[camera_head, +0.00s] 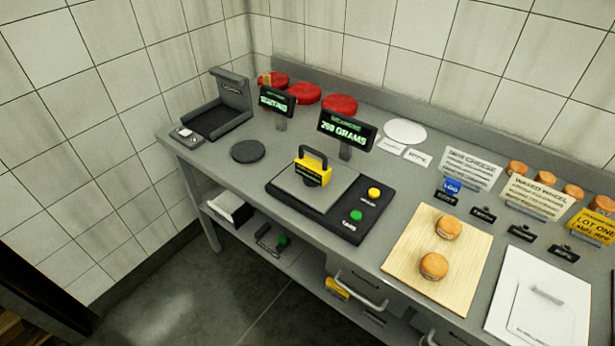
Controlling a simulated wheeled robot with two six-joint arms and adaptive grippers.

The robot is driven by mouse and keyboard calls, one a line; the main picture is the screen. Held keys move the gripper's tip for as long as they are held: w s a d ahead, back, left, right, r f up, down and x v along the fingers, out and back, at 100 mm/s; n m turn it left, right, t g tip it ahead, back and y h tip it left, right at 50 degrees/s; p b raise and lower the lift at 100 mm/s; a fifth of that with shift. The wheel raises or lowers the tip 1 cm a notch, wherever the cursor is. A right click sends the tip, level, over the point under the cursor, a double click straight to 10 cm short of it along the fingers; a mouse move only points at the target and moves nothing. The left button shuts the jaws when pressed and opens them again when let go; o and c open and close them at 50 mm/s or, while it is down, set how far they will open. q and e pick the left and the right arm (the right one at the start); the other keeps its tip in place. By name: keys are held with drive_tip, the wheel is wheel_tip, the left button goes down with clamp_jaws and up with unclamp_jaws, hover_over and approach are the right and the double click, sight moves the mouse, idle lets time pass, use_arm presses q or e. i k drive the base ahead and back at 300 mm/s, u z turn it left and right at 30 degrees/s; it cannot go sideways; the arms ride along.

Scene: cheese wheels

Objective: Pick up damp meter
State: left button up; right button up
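A yellow block-shaped device (313,172) with a black arched handle stands upright on the grey plate of a scale (351,203). A dark label or screen with small text is on its front. It may be the damp meter, but its text is too small to tell. The scale's display (347,131) shows green text that seems to read 250 or 260 grams. Neither of my grippers is in view.
A dark open-topped unit (217,120) stands at the bench's left end. Behind are red wheels (340,104) and a second display (277,101). A wooden board (467,252) holds two small orange wheels. Signs crowd the right. A black disc (247,151) lies left of the scale.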

sight(314, 173)
drive_tip(key=z, duration=3.35)
drive_tip(key=k, duration=0.75)
drive_tip(key=u, duration=1.5)
